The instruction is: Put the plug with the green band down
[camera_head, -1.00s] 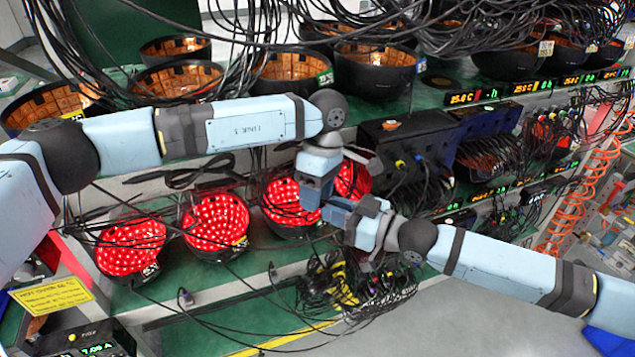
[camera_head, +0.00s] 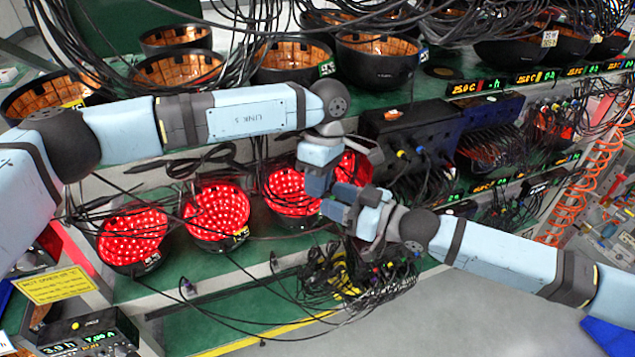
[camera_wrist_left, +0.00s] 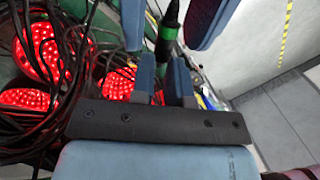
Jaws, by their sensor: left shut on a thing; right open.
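The plug with the green band (camera_wrist_left: 168,32) shows in the left wrist view as a dark, slim body with a green ring. My left gripper (camera_wrist_left: 164,75) is shut on it, and the plug extends beyond the fingertips. In the head view my left gripper (camera_head: 318,183) hangs in front of the red-lit bowls, and the plug is too small and hidden to make out there. My right gripper (camera_head: 342,200) is close beside it on the right. In the left wrist view its open blue fingers (camera_wrist_left: 205,22) stand on either side of the plug, apart from it.
Several red-lit bowls (camera_head: 217,212) sit on the green shelf (camera_head: 195,268). A tangle of black cables and plugs (camera_head: 375,275) lies just below my grippers. A black box (camera_head: 400,130) with cables stands behind. The shelf's front left is mostly clear apart from thin cables.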

